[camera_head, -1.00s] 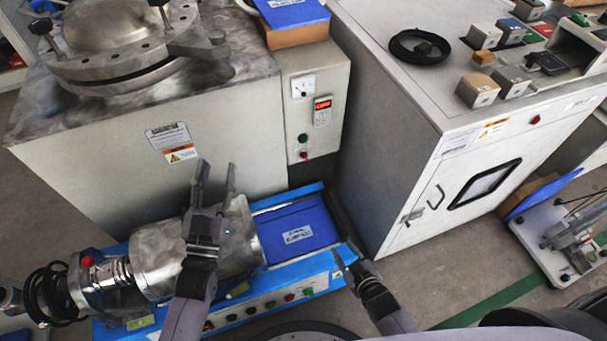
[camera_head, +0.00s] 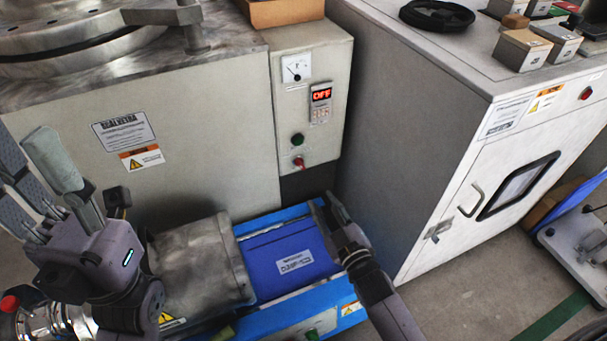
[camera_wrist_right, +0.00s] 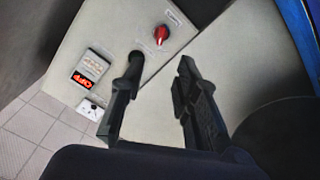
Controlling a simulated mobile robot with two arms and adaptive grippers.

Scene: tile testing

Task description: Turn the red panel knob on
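The red panel knob (camera_head: 298,162) sits low on the narrow grey control panel (camera_head: 330,90), below a green button (camera_head: 297,139). The display (camera_head: 321,95) above reads OFF. In the right wrist view the red knob (camera_wrist_right: 161,34) shows beyond the fingertips, with its white label beside it. My right gripper (camera_head: 327,204) is below and slightly right of the knob in the head view, apart from it. The right wrist view shows its two fingers (camera_wrist_right: 160,66) spread and empty. My left gripper (camera_head: 62,170) is at the left, fingers apart, holding nothing visible.
A blue machine (camera_head: 285,258) with a metal cylinder (camera_head: 195,265) lies below the panel. A large grey cabinet (camera_head: 400,150) stands close on the right. A grey box with a round metal vessel (camera_head: 75,40) stands on the left.

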